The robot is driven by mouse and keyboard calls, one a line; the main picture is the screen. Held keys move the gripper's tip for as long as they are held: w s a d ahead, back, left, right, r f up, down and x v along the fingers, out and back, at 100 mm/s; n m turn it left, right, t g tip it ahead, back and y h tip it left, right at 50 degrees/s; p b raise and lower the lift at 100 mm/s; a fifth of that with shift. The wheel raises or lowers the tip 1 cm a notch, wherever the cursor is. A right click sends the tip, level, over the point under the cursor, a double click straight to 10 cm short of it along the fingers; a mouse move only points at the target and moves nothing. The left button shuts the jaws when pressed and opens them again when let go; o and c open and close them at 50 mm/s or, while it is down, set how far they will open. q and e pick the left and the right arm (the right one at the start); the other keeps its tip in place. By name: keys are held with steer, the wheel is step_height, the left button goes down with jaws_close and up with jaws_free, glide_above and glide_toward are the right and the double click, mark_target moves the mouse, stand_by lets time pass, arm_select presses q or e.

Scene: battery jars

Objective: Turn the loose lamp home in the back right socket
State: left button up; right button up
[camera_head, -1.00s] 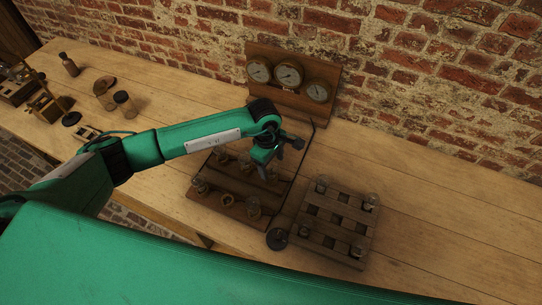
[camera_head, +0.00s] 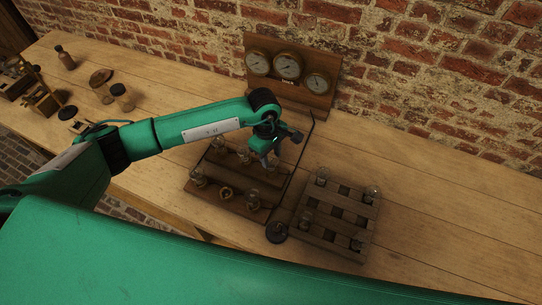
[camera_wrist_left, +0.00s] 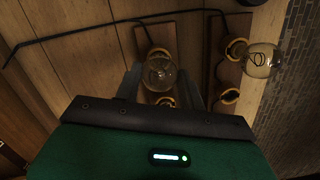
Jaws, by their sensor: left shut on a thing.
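The lamp board (camera_head: 232,178) is a dark wooden panel with two raised strips carrying lamps and sockets. My left gripper (camera_head: 270,163) hangs over the back right of this board and hides the back right socket in the head view. In the left wrist view a clear glass lamp (camera_wrist_left: 160,73) sits between the fingers of the gripper (camera_wrist_left: 161,88), which is shut on it. A brass ring (camera_wrist_left: 165,102) shows close under this lamp; how deep the lamp sits cannot be told. Another lamp (camera_wrist_left: 260,60) shows at the right. My right gripper is not in view.
A slatted wooden rack (camera_head: 335,215) with a few lamps stands right of the board. A gauge panel (camera_head: 290,70) stands against the brick wall. The table's right is clear.

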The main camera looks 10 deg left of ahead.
arm_select(q)
steer(key=shift+f+m+b, duration=0.15)
steer(key=shift+m+b, duration=2.15)
steer(key=shift+b, duration=0.4)
steer(key=shift+g, duration=0.3)
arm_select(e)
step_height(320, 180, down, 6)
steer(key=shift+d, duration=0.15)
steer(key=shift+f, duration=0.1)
arm_select(q)
steer(key=shift+m+b, duration=0.3)
steer(key=shift+b, duration=0.05)
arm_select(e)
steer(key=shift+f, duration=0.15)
arm_select(q)
steer(key=shift+m+y+b, duration=0.3)
steer(key=shift+m+b, duration=1)
steer(key=shift+b, duration=0.45)
steer(key=shift+m+b, duration=0.7)
steer(key=shift+b, duration=0.2)
steer(key=shift+m+b, duration=0.5)
steer(key=shift+b, duration=0.1)
steer(key=shift+m+b, duration=0.4)
steer(key=shift+b, duration=0.2)
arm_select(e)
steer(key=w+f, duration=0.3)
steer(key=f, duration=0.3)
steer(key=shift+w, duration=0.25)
